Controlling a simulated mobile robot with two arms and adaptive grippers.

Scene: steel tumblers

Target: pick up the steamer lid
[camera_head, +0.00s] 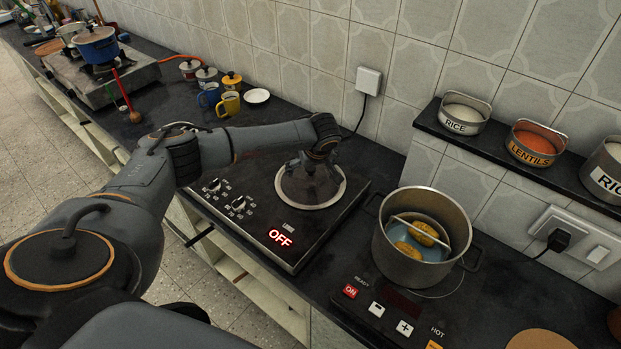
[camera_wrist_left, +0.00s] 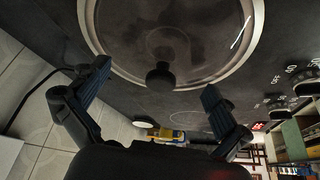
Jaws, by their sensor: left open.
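The steamer lid (camera_head: 327,199) is a round, see-through lid with a pale rim, lying flat on the black cooktop marked OFF. In the left wrist view the lid (camera_wrist_left: 178,45) fills the top, and its dark round knob (camera_wrist_left: 160,76) shows near the middle. My left gripper (camera_head: 310,165) is over the lid, pointing down, and partly hides it in the head view. In the left wrist view the gripper (camera_wrist_left: 155,80) is open, one finger on each side of the knob in the picture, with no visible contact. My right gripper is not in view.
A steel pot (camera_head: 421,238) with yellow pieces in it stands on a second cooker (camera_head: 395,305) to the right. A shelf (camera_head: 490,145) with labelled tins runs along the wall. Mugs (camera_head: 228,103) and a small white dish (camera_head: 256,96) stand behind on the left.

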